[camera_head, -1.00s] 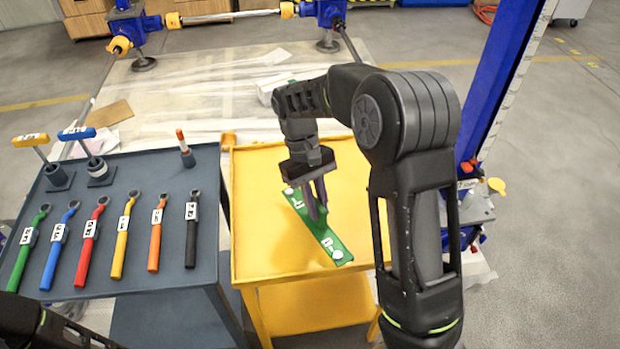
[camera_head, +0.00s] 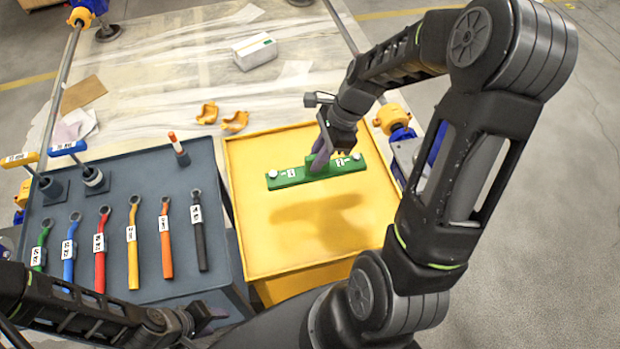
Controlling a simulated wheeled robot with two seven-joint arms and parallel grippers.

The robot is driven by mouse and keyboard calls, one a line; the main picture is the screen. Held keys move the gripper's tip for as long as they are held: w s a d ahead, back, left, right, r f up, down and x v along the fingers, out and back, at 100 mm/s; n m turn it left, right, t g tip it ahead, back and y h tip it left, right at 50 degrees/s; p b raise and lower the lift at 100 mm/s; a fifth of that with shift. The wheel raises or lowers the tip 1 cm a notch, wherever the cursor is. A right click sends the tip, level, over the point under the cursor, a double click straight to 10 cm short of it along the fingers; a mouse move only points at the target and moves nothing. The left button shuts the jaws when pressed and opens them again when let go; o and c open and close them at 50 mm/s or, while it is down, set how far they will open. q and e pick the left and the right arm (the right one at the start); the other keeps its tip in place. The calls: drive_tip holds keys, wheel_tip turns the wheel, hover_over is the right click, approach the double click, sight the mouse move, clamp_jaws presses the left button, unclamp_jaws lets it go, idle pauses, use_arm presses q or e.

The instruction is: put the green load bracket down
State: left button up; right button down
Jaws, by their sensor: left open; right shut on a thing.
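The green load bracket (camera_head: 295,176) is a long flat bar with white labels and pale round ends. It lies nearly level across the picture over the far half of the yellow table (camera_head: 265,235). My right gripper (camera_head: 320,160) is shut on its raised middle part. A shadow falls on the table nearer to me, apart from the bracket, so the bracket looks held above the surface. My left gripper (camera_head: 208,316) is low at the left, by the near edge of the grey table, open and empty.
The grey table (camera_head: 145,195) at the left holds several coloured wrenches (camera_head: 133,245), two T-handled tools and a red-tipped stick (camera_head: 178,148). Orange-yellow pieces (camera_head: 235,122) lie beyond the yellow table. A white box (camera_head: 254,50) is farther back. The yellow tabletop is otherwise bare.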

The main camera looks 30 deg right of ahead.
sight(329, 163)
drive_tip(key=shift+f, duration=3.1)
drive_tip(key=shift+f, duration=1.85)
drive_tip(key=shift+f, duration=0.15)
drive_tip(key=c, duration=1.4)
unclamp_jaws()
drive_tip(key=v, duration=1.2)
drive_tip(key=shift+b, duration=0.35)
